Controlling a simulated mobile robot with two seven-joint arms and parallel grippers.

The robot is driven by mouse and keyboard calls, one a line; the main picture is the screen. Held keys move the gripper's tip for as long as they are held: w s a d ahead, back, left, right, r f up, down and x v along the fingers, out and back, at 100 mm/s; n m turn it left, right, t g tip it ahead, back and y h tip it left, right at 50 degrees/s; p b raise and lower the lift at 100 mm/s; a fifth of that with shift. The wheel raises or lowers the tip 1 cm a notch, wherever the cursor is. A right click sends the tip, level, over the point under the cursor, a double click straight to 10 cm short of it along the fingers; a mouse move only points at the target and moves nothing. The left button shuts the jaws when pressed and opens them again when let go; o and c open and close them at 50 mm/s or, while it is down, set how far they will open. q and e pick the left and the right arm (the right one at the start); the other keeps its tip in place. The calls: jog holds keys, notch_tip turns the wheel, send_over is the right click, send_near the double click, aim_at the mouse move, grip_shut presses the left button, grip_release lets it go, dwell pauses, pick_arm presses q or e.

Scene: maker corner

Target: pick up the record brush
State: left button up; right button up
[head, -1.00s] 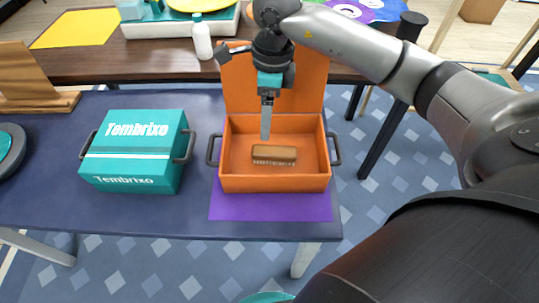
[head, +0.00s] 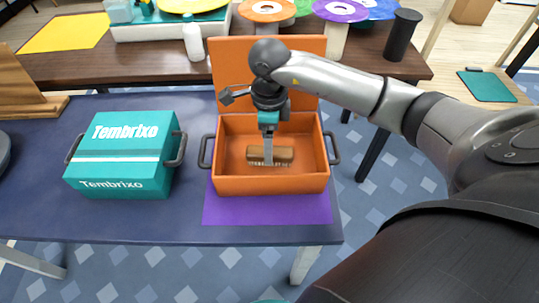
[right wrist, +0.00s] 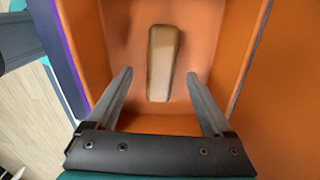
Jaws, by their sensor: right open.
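The record brush (head: 284,155) has a light wooden back and short bristles. It lies on the floor of the open orange box (head: 225,185). In the right wrist view the brush (right wrist: 162,62) is ahead of the fingertips and lies between their lines, touching neither. My right gripper (head: 268,160) reaches down into the box over the brush and hides part of it. In the right wrist view its two fingers (right wrist: 160,75) are apart with nothing held. My left gripper is not in view.
The orange box has dark side handles and a raised lid (head: 225,65), and stands on a purple mat (head: 265,212). A closed teal Tembrixo box (head: 120,160) stands to its left. Behind is a brown table (head: 130,65) with a white bottle (head: 193,40) and coloured discs.

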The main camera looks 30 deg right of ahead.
notch_tip(320, 180, down, 4)
jog(key=shift+r+b, duration=0.15)
jog(key=shift+b, duration=0.5)
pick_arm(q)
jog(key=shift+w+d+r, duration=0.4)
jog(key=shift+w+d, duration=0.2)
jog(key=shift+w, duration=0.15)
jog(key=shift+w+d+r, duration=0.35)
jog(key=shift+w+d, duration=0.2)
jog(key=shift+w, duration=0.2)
pick_arm(e)
jog(key=shift+f, duration=0.5)
jog(key=shift+c, duration=0.3)
jog(key=shift+d, duration=0.1)
grip_shut()
